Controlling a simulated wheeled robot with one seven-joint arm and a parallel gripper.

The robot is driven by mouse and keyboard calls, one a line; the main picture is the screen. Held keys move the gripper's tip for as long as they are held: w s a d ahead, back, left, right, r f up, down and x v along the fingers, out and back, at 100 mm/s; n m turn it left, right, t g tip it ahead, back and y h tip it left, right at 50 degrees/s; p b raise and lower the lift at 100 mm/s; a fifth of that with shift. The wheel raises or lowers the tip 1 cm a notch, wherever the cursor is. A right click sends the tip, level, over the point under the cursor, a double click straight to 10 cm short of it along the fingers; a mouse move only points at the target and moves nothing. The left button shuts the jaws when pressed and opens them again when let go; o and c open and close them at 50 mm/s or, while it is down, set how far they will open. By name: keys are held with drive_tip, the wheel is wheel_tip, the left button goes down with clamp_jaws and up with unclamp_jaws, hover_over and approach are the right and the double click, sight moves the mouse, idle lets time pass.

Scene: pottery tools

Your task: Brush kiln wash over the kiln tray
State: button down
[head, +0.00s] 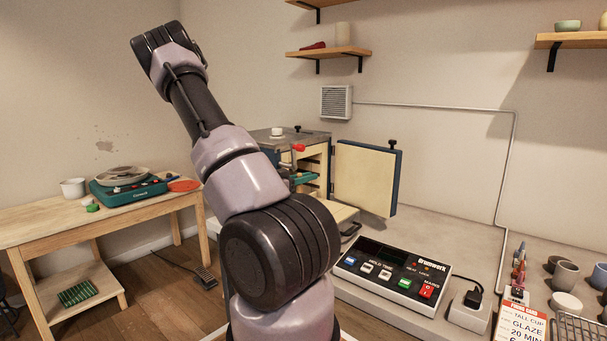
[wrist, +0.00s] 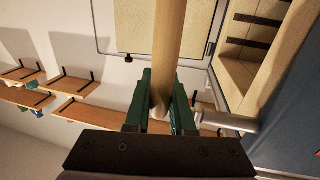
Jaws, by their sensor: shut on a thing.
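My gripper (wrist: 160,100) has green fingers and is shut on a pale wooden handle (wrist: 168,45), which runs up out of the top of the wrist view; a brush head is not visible. In the head view my gripper (head: 304,179) shows only partly beside my arm, in front of the open kiln (head: 318,158). The kiln's cream, grooved interior (wrist: 245,55) is at the upper right of the wrist view. A flat cream slab (head: 343,214) lies low before the kiln, partly hidden by my arm; I cannot tell whether it is the kiln tray.
The kiln door (head: 367,178) stands open to the right. A control box (head: 391,272) sits on the grey counter, with cups (head: 565,273) and a glaze card (head: 520,322) farther right. A wooden table (head: 130,209) with a green wheel (head: 128,188) stands left.

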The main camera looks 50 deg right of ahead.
wheel_tip(320, 180, down, 10)
drive_tip(key=shift+r, duration=0.25)
idle(0.5)
idle(0.3)
wheel_tip(320, 180, up, 9)
idle(0.8)
